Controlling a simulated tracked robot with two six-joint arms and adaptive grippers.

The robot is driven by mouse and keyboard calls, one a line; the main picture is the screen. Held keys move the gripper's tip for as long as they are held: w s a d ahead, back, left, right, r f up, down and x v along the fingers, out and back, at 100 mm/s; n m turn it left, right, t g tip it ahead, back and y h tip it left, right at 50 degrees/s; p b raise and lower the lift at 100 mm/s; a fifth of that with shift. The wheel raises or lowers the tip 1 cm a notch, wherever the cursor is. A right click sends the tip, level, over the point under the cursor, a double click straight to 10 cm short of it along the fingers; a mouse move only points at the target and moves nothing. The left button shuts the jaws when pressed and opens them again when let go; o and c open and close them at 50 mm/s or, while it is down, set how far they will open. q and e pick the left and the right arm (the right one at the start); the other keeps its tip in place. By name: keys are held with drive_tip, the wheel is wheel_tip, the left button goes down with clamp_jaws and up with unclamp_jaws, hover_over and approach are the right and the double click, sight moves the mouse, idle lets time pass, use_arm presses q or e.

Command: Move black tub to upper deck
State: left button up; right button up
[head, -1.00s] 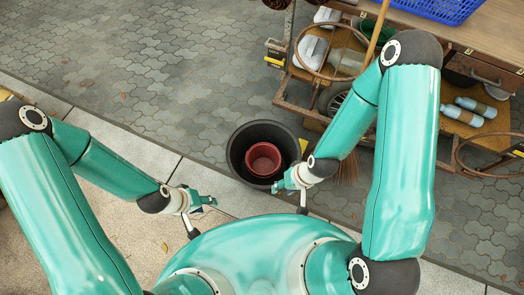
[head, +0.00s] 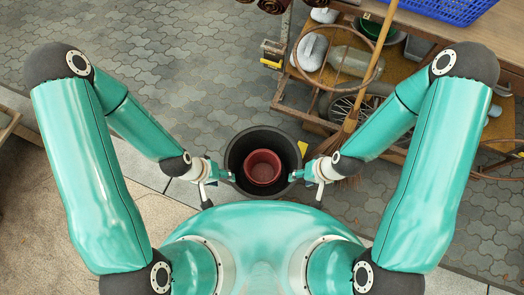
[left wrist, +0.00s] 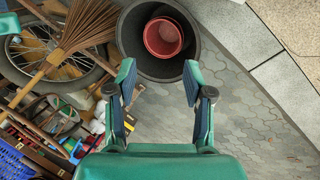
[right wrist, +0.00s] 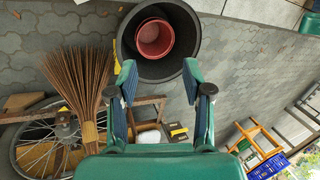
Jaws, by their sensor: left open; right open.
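The black tub (head: 236,147) stands on the paving in front of my body in the head view, with a smaller red bucket (head: 263,167) inside it. My left gripper (head: 228,174) is open at the tub's left side. My right gripper (head: 297,173) is open at its right side. In the left wrist view the tub (left wrist: 131,42) lies just beyond the open fingers (left wrist: 158,75). In the right wrist view the tub (right wrist: 188,65) is also just beyond the open fingers (right wrist: 157,75). I cannot tell whether any finger touches the rim. The cart's upper wooden deck (head: 490,40) is at the upper right.
A blue crate (head: 440,8) sits on the upper deck. The lower shelf holds a glass bottle (head: 346,61), a pale sack (head: 311,52) and other clutter. A broom (head: 371,75) leans against the cart, its bristles near my right gripper. Paving at left (head: 150,60) is clear.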

use_arm(q)
drive_tip(key=w+d+f+b, duration=0.2)
drive_tip(key=w+f+b, duration=0.2)
drive_tip(key=f+b, duration=0.45)
use_arm(e)
drive_tip(key=w+f, duration=0.4)
drive_tip(key=f, duration=0.4)
use_arm(q)
drive_tip(key=m+y+b, duration=0.2)
drive_tip(key=y+b, duration=0.2)
drive_tip(key=b, duration=3)
hover_over(229, 160)
wheel_tip(229, 160, down, 16)
use_arm(e)
drive_tip(key=n+h, duration=0.2)
drive_tip(key=h, duration=0.2)
hover_over(297, 160)
wheel_tip(297, 160, down, 15)
use_arm(q)
drive_tip(key=shift+r+g, duration=0.15)
drive_tip(key=shift+g, duration=0.15)
use_arm(e)
drive_tip(key=shift+w+d+g, duration=0.1)
drive_tip(key=shift+g, duration=0.2)
use_arm(q)
wheel_tip(297, 160, down, 17)
use_arm(e)
wheel_tip(297, 160, down, 17)
drive_tip(key=shift+r, duration=0.1)
